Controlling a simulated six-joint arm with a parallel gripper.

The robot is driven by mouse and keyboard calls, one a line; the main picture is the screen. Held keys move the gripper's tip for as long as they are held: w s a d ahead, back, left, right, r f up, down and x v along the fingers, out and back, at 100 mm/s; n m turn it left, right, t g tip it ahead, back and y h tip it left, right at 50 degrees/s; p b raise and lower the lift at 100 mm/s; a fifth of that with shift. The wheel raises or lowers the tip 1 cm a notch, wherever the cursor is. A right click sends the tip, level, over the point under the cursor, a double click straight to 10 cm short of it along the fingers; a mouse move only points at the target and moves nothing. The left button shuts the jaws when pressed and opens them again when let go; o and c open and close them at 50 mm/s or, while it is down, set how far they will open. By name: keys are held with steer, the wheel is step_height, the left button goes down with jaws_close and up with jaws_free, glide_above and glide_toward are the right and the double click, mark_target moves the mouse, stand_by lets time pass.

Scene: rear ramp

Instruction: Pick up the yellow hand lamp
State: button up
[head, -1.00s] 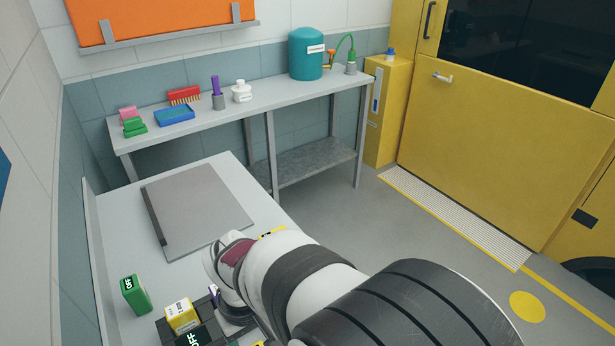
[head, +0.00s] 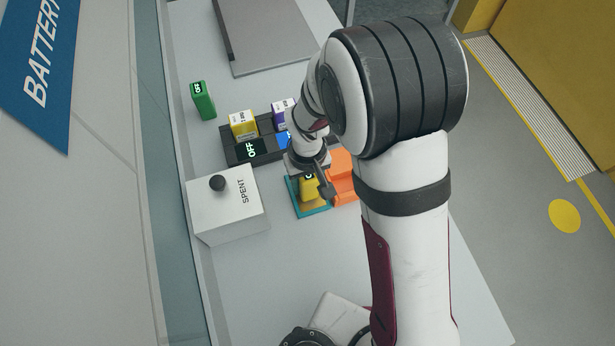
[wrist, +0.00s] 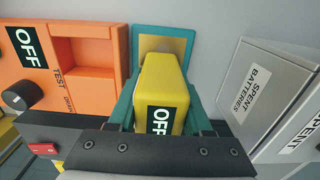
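The yellow hand lamp (wrist: 165,85) is large in the middle of the wrist view, with a dark OFF label on its near face. It stands at a teal-edged tray (wrist: 180,38) with a yellow pad. In the head view the lamp (head: 309,188) is partly behind my gripper (head: 322,182), which reaches down right at it. In the wrist view a dark bar with screws crosses in front of the lamp's lower end, and dark teal pieces flank its sides. Whether my gripper's fingers press on the lamp or stand apart from it is not clear.
An orange test unit (wrist: 85,55) with a black knob stands close beside the lamp. A white spent-batteries box (head: 228,206) is on its other side. A dark charger (head: 247,152) with yellow and purple blocks and a green block (head: 203,100) lie farther back. The table front is clear.

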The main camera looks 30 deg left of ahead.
jaws_close()
